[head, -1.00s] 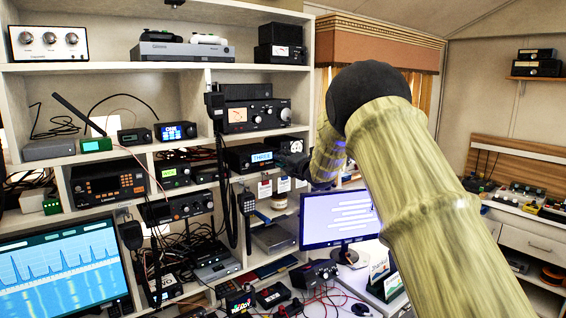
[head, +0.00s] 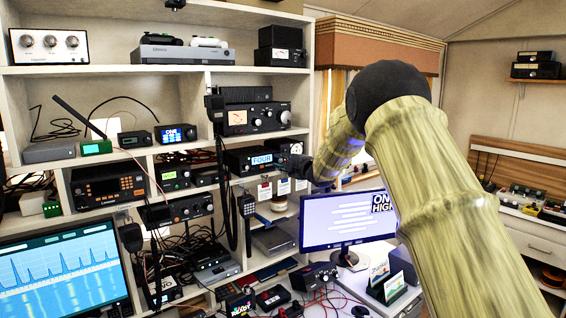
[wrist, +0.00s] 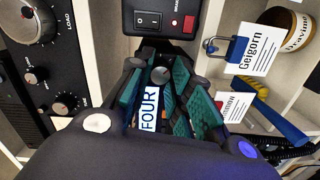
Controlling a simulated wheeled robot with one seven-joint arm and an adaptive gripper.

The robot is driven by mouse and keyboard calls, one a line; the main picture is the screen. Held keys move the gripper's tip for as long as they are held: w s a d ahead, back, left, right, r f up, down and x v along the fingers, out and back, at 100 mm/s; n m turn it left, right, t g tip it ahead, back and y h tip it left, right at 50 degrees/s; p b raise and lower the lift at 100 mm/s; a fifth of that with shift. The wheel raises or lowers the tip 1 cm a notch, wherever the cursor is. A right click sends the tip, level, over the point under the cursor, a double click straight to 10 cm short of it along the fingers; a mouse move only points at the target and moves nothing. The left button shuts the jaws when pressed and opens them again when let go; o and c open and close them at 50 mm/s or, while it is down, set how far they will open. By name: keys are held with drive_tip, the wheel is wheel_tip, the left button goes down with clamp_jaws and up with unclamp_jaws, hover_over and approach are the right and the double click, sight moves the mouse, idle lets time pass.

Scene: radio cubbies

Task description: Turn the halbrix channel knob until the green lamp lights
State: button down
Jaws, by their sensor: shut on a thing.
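A black radio with a lit display reading FOUR (head: 262,160) sits in the middle cubby in the head view. The display also shows sideways in the wrist view (wrist: 148,108), between my fingers. My gripper (wrist: 158,84) is shut on a small round knob (wrist: 161,75) at the radio's front, with teal finger pads on either side. In the head view my gripper (head: 304,167) reaches the radio's right end, and the knob is hard to make out there. I cannot read the name halbrix anywhere. I cannot make out a green lamp.
A box with a rocker switch and red button (wrist: 165,18) lies close beyond my fingertips. Hanging tags, one reading Geigorn (wrist: 249,53), are close on the right. A larger radio with knobs (wrist: 42,75) is at left. A monitor (head: 345,222) stands below my arm.

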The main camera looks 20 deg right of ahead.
drive_tip(key=shift+d, duration=0.1)
idle(0.3)
drive_tip(key=c, duration=1.3)
unclamp_jaws()
drive_tip(key=shift+o, duration=0.2)
drive_tip(key=v, duration=1.2)
